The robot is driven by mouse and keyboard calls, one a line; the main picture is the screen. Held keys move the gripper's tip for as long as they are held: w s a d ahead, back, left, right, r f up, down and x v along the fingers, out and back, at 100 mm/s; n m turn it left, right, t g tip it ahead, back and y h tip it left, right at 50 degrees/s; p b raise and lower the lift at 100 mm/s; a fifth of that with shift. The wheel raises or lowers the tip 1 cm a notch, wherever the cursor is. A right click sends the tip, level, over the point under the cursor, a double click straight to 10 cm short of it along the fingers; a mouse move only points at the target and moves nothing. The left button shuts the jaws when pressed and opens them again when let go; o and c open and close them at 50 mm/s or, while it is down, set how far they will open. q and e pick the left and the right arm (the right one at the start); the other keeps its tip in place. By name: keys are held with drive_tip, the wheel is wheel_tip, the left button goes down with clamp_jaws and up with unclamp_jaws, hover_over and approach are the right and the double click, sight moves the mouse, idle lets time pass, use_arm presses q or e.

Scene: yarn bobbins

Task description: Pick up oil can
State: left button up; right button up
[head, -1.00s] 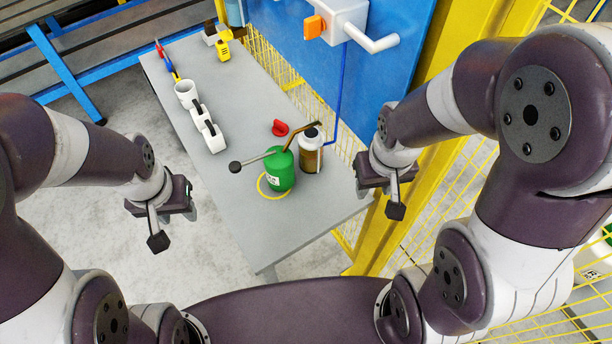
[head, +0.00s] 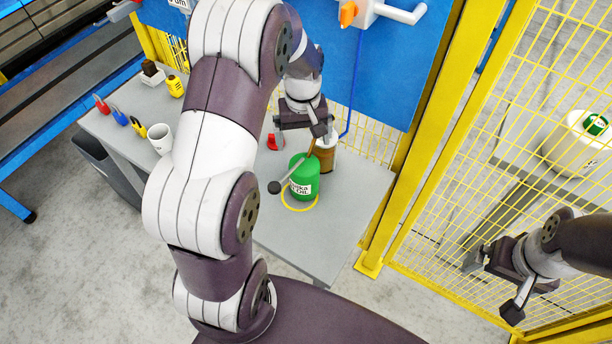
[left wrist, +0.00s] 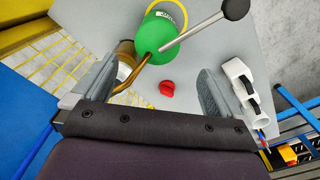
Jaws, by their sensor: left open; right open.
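The green oil can (head: 303,184) stands upright on the grey table, with a copper spout, a grey lever ending in a black ball, and a label. My left gripper (head: 304,133) is open, above and just behind the can in the head view. In the left wrist view the can (left wrist: 166,36) lies ahead of the open fingers (left wrist: 157,68), and its spout reaches back between them near the left finger. I cannot tell whether they touch. My right gripper (head: 493,285) is open and empty, away at the right by the yellow mesh fence.
A red object (left wrist: 167,90) lies nearby. A white mug (head: 160,139) and several tools are at the table's left. A blue panel (head: 400,82) stands behind.

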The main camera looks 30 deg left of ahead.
sight(304, 159)
use_arm(q)
drive_tip(key=f, duration=0.4)
drive_tip(key=shift+w+f+p, duration=0.2)
drive_tip(key=shift+w+p, duration=0.1)
drive_tip(key=shift+w, duration=0.1)
wheel_tip(304, 159, down, 5)
drive_tip(key=shift+s+r+p, duration=0.15)
drive_tip(key=shift+p, duration=0.5)
use_arm(e)
drive_tip(key=shift+w+r, duration=0.2)
drive_tip(key=shift+r, duration=0.3)
drive_tip(key=shift+w+r, duration=0.15)
drive_tip(key=shift+r, duration=0.3)
